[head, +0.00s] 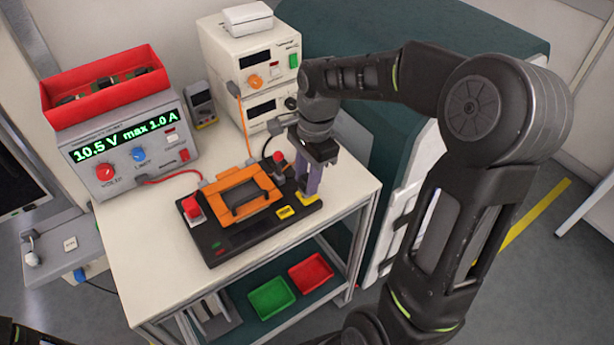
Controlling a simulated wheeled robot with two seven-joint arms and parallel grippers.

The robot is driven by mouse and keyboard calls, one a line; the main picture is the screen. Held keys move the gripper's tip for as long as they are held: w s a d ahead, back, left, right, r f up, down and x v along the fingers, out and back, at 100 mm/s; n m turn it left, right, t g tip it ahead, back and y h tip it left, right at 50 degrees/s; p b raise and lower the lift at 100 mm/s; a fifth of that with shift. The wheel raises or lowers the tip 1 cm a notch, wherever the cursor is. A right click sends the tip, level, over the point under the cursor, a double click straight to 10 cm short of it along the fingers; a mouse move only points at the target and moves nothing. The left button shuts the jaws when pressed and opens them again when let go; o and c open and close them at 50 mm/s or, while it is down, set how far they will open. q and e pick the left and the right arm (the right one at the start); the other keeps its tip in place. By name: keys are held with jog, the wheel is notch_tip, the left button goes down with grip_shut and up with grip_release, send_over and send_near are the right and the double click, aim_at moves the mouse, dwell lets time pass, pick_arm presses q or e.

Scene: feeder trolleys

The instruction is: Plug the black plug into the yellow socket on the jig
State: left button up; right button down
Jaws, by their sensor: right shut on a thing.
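The jig has a black base (222,254) on the trolley top, with an orange clamp frame (240,194) in its middle. The yellow socket (311,198) is at the jig's right corner. My right gripper (309,187) points down right over the yellow socket, its fingers close to it. It is shut on the black plug, which is mostly hidden by the fingers. Whether the plug is inside the socket or just above it, I cannot tell. My left gripper is not in view.
A red knob (192,208) stands on the jig's left end. A power supply (125,150) with a red bin (103,82) is at the left; stacked cream units (235,55) stand behind. A red cable (170,178) crosses the trolley top (150,270). Green (271,299) and red (311,272) trays sit below.

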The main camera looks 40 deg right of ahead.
jog(key=shift+f+b, duration=0.45)
jog(key=shift+f, duration=0.2)
jog(key=c, duration=1)
grip_release()
jog(key=shift+o, duration=0.2)
jog(key=r, duration=0.5)
jog(key=d+r, duration=0.1)
jog(key=r, duration=0.2)
jog(key=shift+b, duration=0.3)
jog(key=shift+s+f, duration=0.1)
jog(key=shift+f, duration=0.05)
